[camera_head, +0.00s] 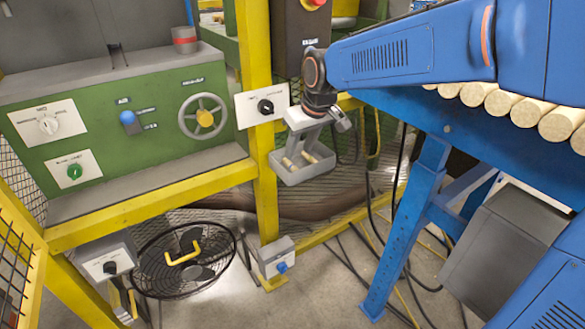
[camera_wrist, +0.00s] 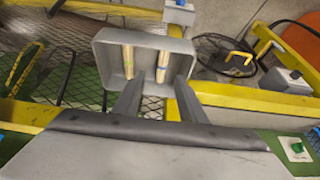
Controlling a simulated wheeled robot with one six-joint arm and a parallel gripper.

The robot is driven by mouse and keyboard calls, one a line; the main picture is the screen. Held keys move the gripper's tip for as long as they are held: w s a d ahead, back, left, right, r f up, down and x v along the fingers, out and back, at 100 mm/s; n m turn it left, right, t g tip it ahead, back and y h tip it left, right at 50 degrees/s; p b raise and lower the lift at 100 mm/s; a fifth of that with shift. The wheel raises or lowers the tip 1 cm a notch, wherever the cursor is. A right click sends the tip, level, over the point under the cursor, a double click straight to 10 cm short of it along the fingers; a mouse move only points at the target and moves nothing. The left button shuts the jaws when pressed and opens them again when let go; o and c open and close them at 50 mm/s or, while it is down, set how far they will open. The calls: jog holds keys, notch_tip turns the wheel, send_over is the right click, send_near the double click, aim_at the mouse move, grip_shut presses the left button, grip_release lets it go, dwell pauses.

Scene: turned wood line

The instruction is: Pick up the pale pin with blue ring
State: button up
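Two pale wooden pins lie side by side in a small grey tray (camera_head: 291,180).
A yellow post (camera_head: 258,100) stands left of the tray. A green machine (camera_head: 110,120) with a handwheel (camera_head: 204,117) is at the left. A blue bench (camera_head: 440,125) carrying round logs (camera_head: 500,102) is at the right.

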aim_at(293, 165)
jog(key=shift+s+x, duration=0.15)
jog(key=shift+x, duration=1.45)
jog(key=shift+s+x, duration=0.15)
jog(key=shift+x, duration=1.45)
jog(key=shift+f, duration=0.1)
grip_shut()
